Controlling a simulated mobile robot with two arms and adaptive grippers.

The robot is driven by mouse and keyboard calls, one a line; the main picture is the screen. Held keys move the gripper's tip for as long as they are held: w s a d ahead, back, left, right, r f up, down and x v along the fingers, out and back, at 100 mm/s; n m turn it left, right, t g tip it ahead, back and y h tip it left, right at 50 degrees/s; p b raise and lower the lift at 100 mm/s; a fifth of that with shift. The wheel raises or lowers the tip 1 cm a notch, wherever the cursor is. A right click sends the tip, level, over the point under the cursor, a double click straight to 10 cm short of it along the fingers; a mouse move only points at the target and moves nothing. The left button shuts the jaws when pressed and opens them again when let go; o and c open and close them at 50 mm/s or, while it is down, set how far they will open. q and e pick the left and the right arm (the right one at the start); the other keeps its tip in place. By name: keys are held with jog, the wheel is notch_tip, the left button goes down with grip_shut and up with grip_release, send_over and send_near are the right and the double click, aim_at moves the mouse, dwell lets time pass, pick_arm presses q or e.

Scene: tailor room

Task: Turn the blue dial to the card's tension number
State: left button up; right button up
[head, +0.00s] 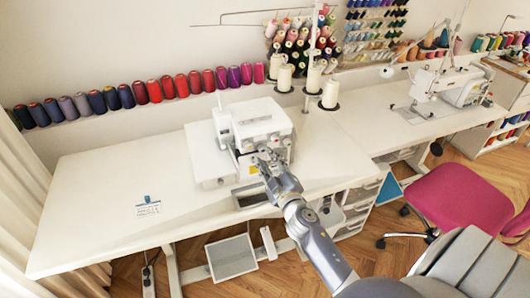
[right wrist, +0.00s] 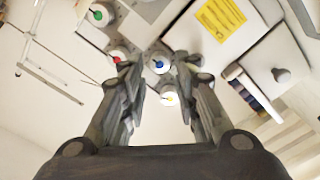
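The white sewing machine with the dials (head: 258,122) stands on the white table. In the right wrist view its dials have coloured centres: the blue dial (right wrist: 158,64), a red dial (right wrist: 117,58), a green dial (right wrist: 98,15) and a yellow dial (right wrist: 169,99). My right gripper (right wrist: 160,70) is open, with the blue dial between its fingertips; I cannot tell whether they touch it. In the head view my right gripper (head: 264,160) is at the machine's front and hides the dials. The card (head: 148,208) with a blue clip lies on the table at left; its writing is too small to read.
A yellow label (right wrist: 219,18) is on the machine near my right gripper. Thread cones (head: 330,94) stand behind the machine. A pink chair (head: 455,195) is at right. The white table (head: 95,190) is clear around the card.

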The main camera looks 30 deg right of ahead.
aim_at(263, 151)
jog(key=shift+x, duration=1.65)
grip_shut()
jog(key=shift+n, duration=0.4)
jog(key=shift+n+b, duration=0.3)
jog(key=shift+n, duration=2.4)
